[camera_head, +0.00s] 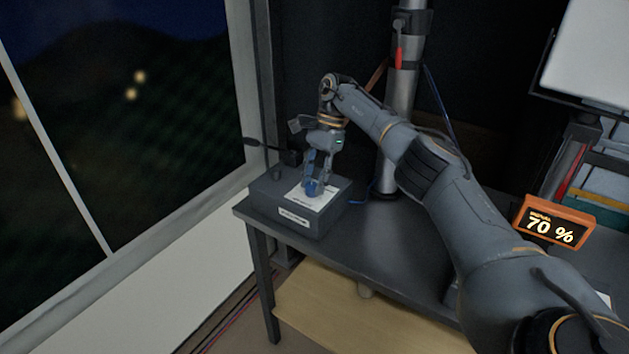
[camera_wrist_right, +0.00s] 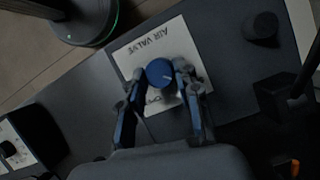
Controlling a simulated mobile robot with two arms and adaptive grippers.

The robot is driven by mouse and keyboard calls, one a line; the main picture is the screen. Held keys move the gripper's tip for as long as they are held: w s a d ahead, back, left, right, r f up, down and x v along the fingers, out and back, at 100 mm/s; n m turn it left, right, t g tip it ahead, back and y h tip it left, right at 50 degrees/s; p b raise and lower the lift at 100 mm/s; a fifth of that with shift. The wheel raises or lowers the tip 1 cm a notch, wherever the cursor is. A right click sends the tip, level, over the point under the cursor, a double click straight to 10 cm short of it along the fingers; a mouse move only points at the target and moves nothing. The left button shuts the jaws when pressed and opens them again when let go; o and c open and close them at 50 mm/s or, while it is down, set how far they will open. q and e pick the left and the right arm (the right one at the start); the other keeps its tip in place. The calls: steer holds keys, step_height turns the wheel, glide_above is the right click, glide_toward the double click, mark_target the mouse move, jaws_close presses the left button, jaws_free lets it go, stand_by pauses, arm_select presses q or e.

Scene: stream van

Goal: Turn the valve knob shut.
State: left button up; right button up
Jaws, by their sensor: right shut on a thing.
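The blue valve knob (camera_wrist_right: 160,72) sits on a white plate (camera_wrist_right: 172,45) labelled "AIR VALVE" in the right wrist view. In the head view the knob (camera_head: 312,188) is on top of a dark grey box (camera_head: 262,199) on the table. My right gripper (camera_head: 317,187) points down over the box with its fingers at the knob. In the right wrist view the right gripper (camera_wrist_right: 162,76) is shut on the knob, one finger on each side. A light mark shows on the knob's face. My left gripper is not in view.
The box stands at the left end of a dark table (camera_head: 390,245), near a window. A metal pole (camera_head: 403,90) rises behind it. An orange display (camera_head: 553,222) reading "70 %" stands at the right. A black round knob (camera_wrist_right: 263,27) sits near the plate.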

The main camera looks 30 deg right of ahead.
mark_target(315, 184)
steer(key=o, duration=1.1)
steer(key=shift+o, duration=0.2)
step_height(315, 184, up, 10)
stand_by(0.3)
